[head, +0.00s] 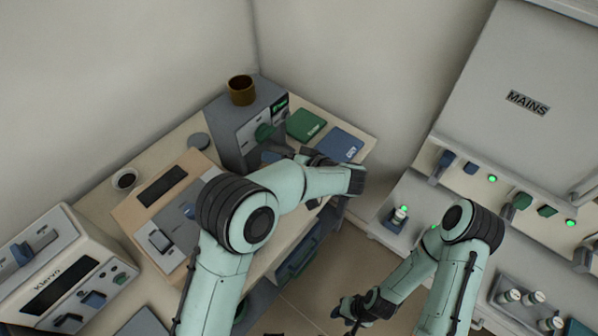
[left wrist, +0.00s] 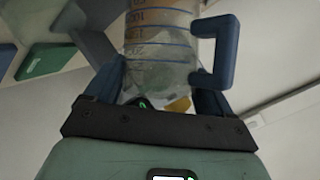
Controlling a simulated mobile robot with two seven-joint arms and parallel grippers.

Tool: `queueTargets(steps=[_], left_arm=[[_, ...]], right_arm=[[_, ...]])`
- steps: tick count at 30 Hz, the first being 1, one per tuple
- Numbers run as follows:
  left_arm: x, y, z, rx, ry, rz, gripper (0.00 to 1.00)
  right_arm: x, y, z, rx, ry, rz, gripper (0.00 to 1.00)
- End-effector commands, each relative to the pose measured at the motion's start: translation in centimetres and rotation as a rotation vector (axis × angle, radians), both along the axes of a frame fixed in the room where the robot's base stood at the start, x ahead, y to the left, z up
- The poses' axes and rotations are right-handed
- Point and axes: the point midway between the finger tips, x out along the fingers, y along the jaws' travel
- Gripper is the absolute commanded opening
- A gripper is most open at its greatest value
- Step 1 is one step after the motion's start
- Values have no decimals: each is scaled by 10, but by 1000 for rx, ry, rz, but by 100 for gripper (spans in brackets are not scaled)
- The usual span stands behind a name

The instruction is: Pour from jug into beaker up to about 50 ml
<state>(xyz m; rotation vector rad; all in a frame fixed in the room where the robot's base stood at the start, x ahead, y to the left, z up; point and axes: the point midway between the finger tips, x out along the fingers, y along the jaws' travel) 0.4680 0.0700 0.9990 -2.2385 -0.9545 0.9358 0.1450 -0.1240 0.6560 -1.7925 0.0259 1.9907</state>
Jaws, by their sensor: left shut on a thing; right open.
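In the head view my left arm covers most of that gripper, and I cannot make out the jug there. My right gripper (head: 352,312) is open and empty, low over the floor between the benches. I cannot pick out the beaker with certainty.
A grey device (head: 238,140) with a brown cup (head: 241,90) on top stands on the left bench. Green (head: 306,124) and blue (head: 345,144) flat pads lie beside it. A white furnace (head: 66,275) is at lower left. A bottle rack (head: 518,296) is at right.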

Motion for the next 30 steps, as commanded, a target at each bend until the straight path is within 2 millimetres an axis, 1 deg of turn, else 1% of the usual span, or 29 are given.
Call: queueTargets(steps=[1, 10, 13, 24, 30], left_arm=[[-1, 1, 0, -17, -13, 0, 16], [1, 1, 3, -29, -26, 0, 16], [0, 1, 3, -41, -36, 1, 16], [-6, 4, 1, -234, -191, 0, 16], [-7, 4, 4, -297, -245, -1, 16]], right_arm=[[-2, 0, -3, 0, 2, 0, 42], [-1, 0, -2, 0, 1, 0, 42], [-4, 0, -5, 0, 3, 0, 42], [-27, 0, -36, 0, 30, 0, 42], [-31, 0, -43, 0, 35, 0, 42]])
